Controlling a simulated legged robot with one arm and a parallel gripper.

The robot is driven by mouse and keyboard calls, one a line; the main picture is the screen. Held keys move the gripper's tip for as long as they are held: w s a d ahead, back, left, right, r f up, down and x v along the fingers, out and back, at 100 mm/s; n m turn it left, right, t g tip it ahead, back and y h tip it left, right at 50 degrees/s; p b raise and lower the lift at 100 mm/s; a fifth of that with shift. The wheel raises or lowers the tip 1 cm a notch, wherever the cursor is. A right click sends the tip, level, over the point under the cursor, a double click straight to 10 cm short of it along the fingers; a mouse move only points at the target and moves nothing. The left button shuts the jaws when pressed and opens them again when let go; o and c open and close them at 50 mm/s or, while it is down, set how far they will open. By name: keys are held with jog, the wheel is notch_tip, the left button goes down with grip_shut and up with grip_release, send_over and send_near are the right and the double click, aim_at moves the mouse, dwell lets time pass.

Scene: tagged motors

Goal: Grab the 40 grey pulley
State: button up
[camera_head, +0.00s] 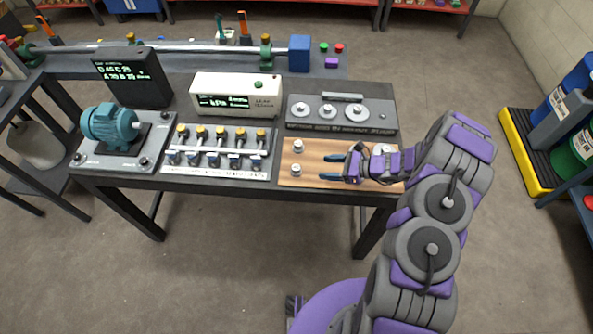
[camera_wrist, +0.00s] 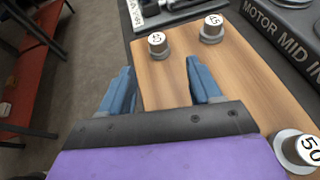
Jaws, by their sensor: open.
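Two small grey pulleys with white numbered tops stand on the left part of a wooden board (camera_head: 320,175). The nearer one (camera_head: 296,169) shows in the wrist view (camera_wrist: 158,46), and the farther one (camera_head: 298,146) also shows there (camera_wrist: 211,30). Their numbers are too small to read surely, so I cannot tell which is 40. A wider grey pulley marked 50 (camera_wrist: 300,153) stands at the board's right, partly behind my arm in the head view. My gripper (camera_head: 330,167) is open and empty over the board, its blue fingers (camera_wrist: 160,78) pointing toward the small pulleys, apart from them.
A grey panel with several discs (camera_head: 342,115) stands behind the board. A rack of yellow-topped parts (camera_head: 218,150) and a teal motor (camera_head: 110,125) lie to the left. The board between my fingers and the small pulleys is clear. The table's front edge is close.

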aim_at(296, 167)
jog(key=x, duration=0.8)
jog(key=shift+s+a+r+b, duration=0.1)
jog(key=shift+a+b, duration=0.15)
jog(key=shift+b, duration=0.05)
jog(key=shift+a+f+b, duration=0.3)
jog(key=shift+a+f, duration=0.45)
jog(key=shift+a, duration=0.1)
jog(key=shift+w+a+f, duration=0.25)
jog(key=shift+w+a, duration=0.15)
jog(key=shift+a, duration=0.8)
jog(key=shift+f, duration=0.1)
jog(key=shift+c, duration=1.1)
jog(key=shift+d, duration=0.25)
jog(key=c, duration=0.5)
jog(key=shift+c, duration=1.4)
